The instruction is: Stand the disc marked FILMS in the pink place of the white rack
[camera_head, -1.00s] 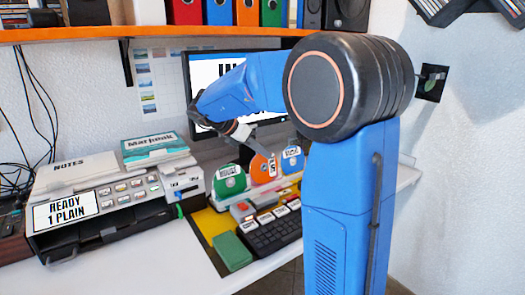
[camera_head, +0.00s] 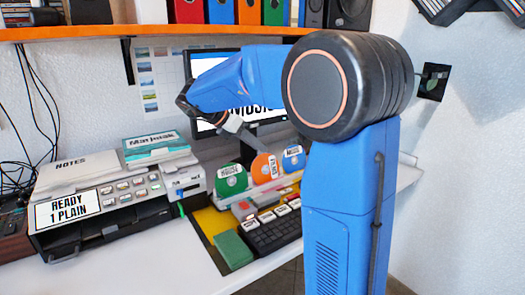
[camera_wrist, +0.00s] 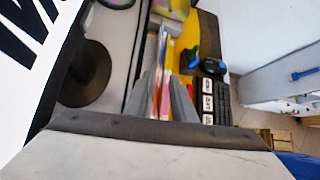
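A green disc (camera_head: 231,180), an orange disc (camera_head: 265,168) and a blue disc (camera_head: 293,158) stand in a row in the white rack (camera_head: 258,187) on the desk. Their labels are too small to read surely, so I cannot tell which is marked FILMS. The rack's pink place is not clear in the head view. My gripper (camera_head: 250,146) is just above and behind the orange disc. In the wrist view its two grey fingers (camera_wrist: 165,98) are apart, with thin white, yellow and pinkish-red edges seen between them. I cannot tell whether they touch anything.
The monitor (camera_head: 196,72) stands close behind my arm. A printer (camera_head: 107,200) is at the left. A keyboard (camera_head: 273,232) and a green block (camera_head: 231,250) lie in front of the rack. A shelf (camera_head: 150,34) runs above. The front desk strip is clear.

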